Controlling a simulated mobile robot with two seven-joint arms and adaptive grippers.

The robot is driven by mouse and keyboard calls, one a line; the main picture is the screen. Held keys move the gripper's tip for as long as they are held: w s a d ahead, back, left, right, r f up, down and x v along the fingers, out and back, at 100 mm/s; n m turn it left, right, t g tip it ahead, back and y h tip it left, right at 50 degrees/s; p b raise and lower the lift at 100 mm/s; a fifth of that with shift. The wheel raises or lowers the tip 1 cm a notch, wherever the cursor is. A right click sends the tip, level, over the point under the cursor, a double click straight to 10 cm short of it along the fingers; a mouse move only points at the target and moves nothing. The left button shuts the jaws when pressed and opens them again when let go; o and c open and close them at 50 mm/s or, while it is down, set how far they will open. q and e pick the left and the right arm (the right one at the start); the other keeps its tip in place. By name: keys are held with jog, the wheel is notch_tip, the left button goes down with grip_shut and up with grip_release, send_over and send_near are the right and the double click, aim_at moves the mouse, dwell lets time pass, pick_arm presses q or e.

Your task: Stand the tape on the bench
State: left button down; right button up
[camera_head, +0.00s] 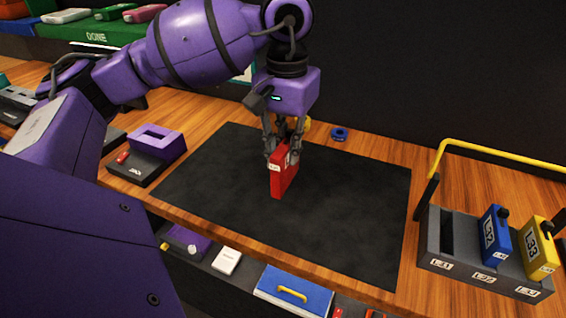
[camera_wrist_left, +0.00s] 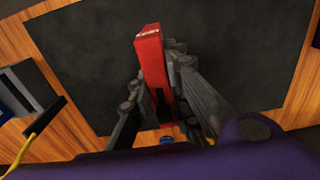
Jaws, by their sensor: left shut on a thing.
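The red tape (camera_head: 284,181) is a slim upright box with a white label near its top, at the middle of the black mat (camera_head: 345,222). My left gripper (camera_head: 282,150) points down and is shut on the upper part of the tape. The left wrist view shows the tape (camera_wrist_left: 151,60) between the two fingers (camera_wrist_left: 160,95). I cannot tell whether its lower edge touches the mat. The mat lies on the wooden bench (camera_head: 375,142). My right gripper is not in view.
A rack (camera_head: 470,270) at right has an empty left slot, a blue tape (camera_head: 495,236) and a yellow tape (camera_head: 538,250). A yellow rail (camera_head: 490,153) rises behind it. A purple-framed device (camera_head: 157,146) stands left of the mat; a blue ring (camera_head: 339,133) lies behind. Mat around the tape is clear.

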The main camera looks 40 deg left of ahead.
pick_arm(q)
jog(key=shift+w+a+f, duration=0.35)
jog(key=shift+f, duration=0.75)
jog(key=shift+w+a+f, duration=0.35)
jog(key=shift+a+f, duration=0.05)
jog(key=shift+f, duration=0.7)
jog(key=shift+w+a+f, duration=0.35)
jog(key=shift+f, duration=0.75)
jog(key=shift+f, duration=0.25)
jog(key=c, duration=1.7)
grip_release()
jog(key=shift+r, duration=0.1)
jog(key=shift+o, duration=0.2)
notch_tip(320, 180, up, 12)
jog(key=shift+r, duration=0.15)
